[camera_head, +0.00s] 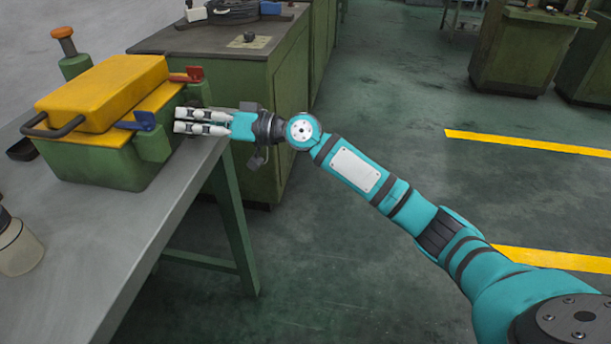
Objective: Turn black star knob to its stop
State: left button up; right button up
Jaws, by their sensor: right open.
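A small black knob-like piece (249,37) sits on a pale plate on top of the green cabinet; it is too small to tell if it is star-shaped. No other black star knob shows clearly. My right gripper (181,120) is open and empty, its pale fingers pointing left. In the picture it lies at the right end of the green box (95,160) with the yellow lid (105,90). It covers part of what is behind it, and I cannot tell if it touches the box. My left gripper is not in view.
The box has a blue lever (137,121), a red lever (187,75) and a dark handle (52,130). It stands on a grey table (100,230). A cream-and-dark cylinder (20,250) is at the left edge. The green cabinet (285,85) stands behind; open floor lies right.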

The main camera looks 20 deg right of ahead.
jog(key=n+b, duration=0.1)
jog(key=n, duration=0.2)
jog(key=shift+w+d+f+b, duration=0.1)
jog(key=shift+d+f+b, duration=0.05)
jog(key=shift+f+b, duration=0.2)
jog(key=n, duration=0.1)
jog(key=n+b, duration=0.1)
jog(key=n, duration=0.1)
jog(key=shift+r, duration=0.25)
jog(key=b+v, duration=0.3)
jog(key=v, duration=1.4)
jog(key=w+d+f+m+t+h+p, duration=0.2)
jog(key=w+d+f+m+h+p, duration=0.3)
jog(key=w+d+f+p, duration=0.4)
jog(key=s+d+f+m+h+p, duration=0.1)
jog(key=s+f+h+p, duration=0.1)
jog(key=f, duration=0.6)
jog(key=s+d+f+m+g+h+p, duration=0.1)
jog(key=s+d+f+h+p, duration=0.1)
jog(key=f, duration=0.6)
jog(key=shift+d+m+h+p, duration=0.3)
jog(key=shift+m+h+p, duration=0.1)
jog(key=shift+h+p, duration=0.15)
jog(key=shift+s, duration=0.1)
